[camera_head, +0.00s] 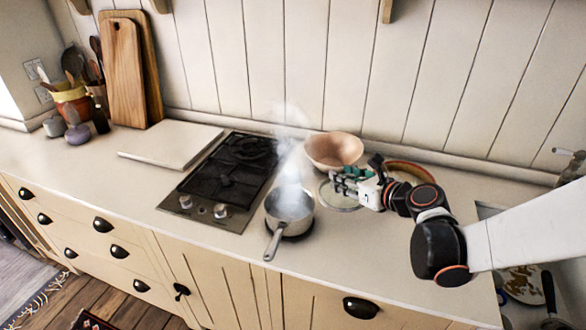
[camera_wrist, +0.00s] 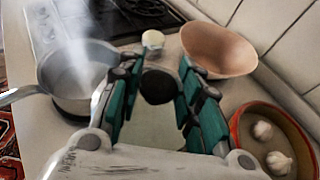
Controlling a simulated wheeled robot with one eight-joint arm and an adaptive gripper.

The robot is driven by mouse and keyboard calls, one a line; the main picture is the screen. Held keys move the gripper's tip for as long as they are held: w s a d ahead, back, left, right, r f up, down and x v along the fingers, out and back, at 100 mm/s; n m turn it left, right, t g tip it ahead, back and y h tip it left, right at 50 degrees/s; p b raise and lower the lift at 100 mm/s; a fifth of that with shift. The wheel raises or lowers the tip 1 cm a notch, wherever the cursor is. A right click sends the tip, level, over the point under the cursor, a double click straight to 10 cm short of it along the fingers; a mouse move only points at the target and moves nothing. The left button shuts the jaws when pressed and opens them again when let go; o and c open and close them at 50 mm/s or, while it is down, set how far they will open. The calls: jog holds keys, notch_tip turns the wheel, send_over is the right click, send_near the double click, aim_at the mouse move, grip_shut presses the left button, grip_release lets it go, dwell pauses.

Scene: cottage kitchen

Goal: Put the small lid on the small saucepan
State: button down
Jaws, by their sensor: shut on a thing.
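The small saucepan (camera_head: 278,226) stands on the counter just right of the hob, steaming, its handle pointing to the front. It also shows at the left of the wrist view (camera_wrist: 88,99). The small lid (camera_head: 342,203) is a clear round glass lid right of the saucepan, partly hidden under my gripper. Its black knob (camera_wrist: 158,87) sits between my fingers in the wrist view. My gripper (camera_head: 345,180) is shut on the lid by this knob. I cannot tell whether the lid touches the counter. The saucepan's top is open, blurred by steam.
A pinkish bowl (camera_head: 333,150) stands behind the lid. A reddish-brown dish (camera_wrist: 238,126) with garlic bulbs is close on the right. A small pale jar (camera_wrist: 152,40) stands near the bowl. The hob (camera_head: 222,180) lies left of the saucepan. The front counter is clear.

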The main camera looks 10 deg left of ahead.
jog(key=s+a+r+n+g+y, duration=0.1)
jog(key=s+a+r+n+g, duration=0.1)
jog(key=a, duration=0.5)
jog(key=s+a+r+n+g+y, duration=0.1)
jog(key=a+r, duration=0.1)
jog(key=a, duration=0.5)
notch_tip(320, 180, down, 6)
jog(key=b, duration=0.4)
jog(key=shift+s, duration=0.2)
jog(key=shift+s+d, duration=0.1)
jog(key=shift+d, duration=0.05)
jog(key=shift+f+b, duration=0.5)
jog(key=shift+b, duration=0.25)
dwell(0.5)
jog(key=c, duration=1.4)
grip_release()
